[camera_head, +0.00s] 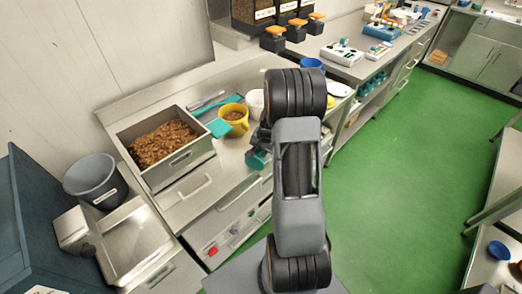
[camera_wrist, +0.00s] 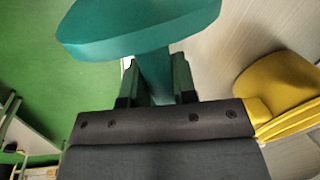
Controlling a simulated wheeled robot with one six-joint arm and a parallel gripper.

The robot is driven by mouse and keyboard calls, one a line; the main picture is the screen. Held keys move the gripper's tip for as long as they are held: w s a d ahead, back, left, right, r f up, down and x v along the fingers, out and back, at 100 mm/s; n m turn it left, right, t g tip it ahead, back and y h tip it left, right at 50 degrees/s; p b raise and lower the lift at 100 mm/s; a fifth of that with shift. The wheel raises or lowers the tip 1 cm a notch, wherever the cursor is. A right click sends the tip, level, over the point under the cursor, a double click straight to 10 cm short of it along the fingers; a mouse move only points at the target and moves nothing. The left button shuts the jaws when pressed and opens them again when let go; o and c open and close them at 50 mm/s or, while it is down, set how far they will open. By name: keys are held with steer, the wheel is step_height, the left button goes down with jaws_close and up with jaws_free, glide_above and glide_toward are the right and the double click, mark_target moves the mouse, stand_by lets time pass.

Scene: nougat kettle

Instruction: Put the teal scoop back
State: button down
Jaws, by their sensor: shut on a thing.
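The teal scoop (camera_head: 256,160) shows in the head view just left of my arm, over the front edge of the steel counter. In the wrist view its wide teal head (camera_wrist: 140,25) fills the top, and its handle (camera_wrist: 156,82) runs down between my fingers. My gripper (camera_wrist: 155,85) is shut on that handle. My arm hides most of the gripper in the head view. A yellow jug (camera_head: 235,119) with brown contents stands on the counter behind the scoop; it also shows at the right of the wrist view (camera_wrist: 275,85).
A steel bin (camera_head: 187,161) of brown pieces stands left on the counter. A lighter teal flat tool (camera_head: 218,128) lies between bin and jug. A white bowl (camera_head: 254,101) is behind the jug. A grey bucket (camera_head: 92,178) stands far left. Green floor (camera_head: 400,180) is open at right.

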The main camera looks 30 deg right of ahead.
steer(key=shift+f, duration=0.2)
steer(key=c, duration=0.9)
jaws_free()
steer(key=v, duration=1.2)
steer(key=s+a+r+n, duration=0.3)
steer(key=s+a+n, duration=0.1)
steer(key=a, duration=0.2)
steer(key=s+a+r+n+t, duration=0.1)
steer(key=s+a+r+n, duration=0.2)
steer(key=s+a, duration=0.2)
steer(key=s+a+r+n+t+h+b, duration=0.1)
steer(key=s+a+r+n, duration=0.2)
steer(key=a, duration=0.6)
steer(key=shift+s+r+n, duration=0.25)
steer(key=shift+s+n, duration=0.55)
steer(key=shift+s, duration=0.1)
